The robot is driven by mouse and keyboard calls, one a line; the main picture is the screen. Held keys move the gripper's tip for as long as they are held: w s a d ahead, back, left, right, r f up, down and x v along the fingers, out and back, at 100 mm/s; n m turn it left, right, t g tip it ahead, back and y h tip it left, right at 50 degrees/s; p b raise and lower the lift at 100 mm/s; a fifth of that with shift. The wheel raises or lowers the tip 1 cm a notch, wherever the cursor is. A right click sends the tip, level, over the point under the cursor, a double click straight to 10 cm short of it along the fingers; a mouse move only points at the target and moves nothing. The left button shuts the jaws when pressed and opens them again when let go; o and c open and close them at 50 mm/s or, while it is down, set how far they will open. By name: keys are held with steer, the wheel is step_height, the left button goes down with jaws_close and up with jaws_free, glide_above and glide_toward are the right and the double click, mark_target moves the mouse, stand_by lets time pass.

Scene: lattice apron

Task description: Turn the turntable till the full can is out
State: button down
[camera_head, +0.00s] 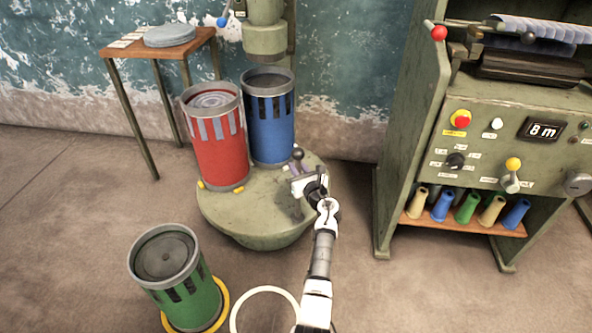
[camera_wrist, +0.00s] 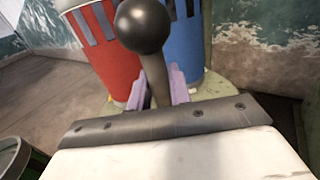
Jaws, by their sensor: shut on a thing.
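The green round turntable (camera_head: 255,222) stands on the floor against the wall. A red can (camera_head: 219,152) with pale coiled content at its top stands on its left front part. A blue can (camera_head: 270,135) with a dark top stands behind it, below the green machine head (camera_head: 265,38). A handle post with a dark ball knob (camera_head: 298,153) rises at the turntable's right side. My gripper (camera_head: 302,183) is shut on this post below the knob. In the wrist view, the lilac fingers (camera_wrist: 162,88) lie on both sides of the post, and the knob (camera_wrist: 143,26) stands above them.
A green can (camera_head: 176,280) stands on the floor in a yellow ring (camera_head: 222,300), beside an empty pale ring (camera_head: 265,312). A small table (camera_head: 155,45) stands at the left back. A green machine cabinet (camera_head: 510,140) with bobbins stands at the right. Floor at the left is clear.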

steer(key=shift+d, duration=0.3)
steer(key=c, duration=1.3)
jaws_free()
steer(key=shift+d, duration=0.1)
steer(key=shift+c, duration=0.2)
steer(key=shift+s, duration=0.1)
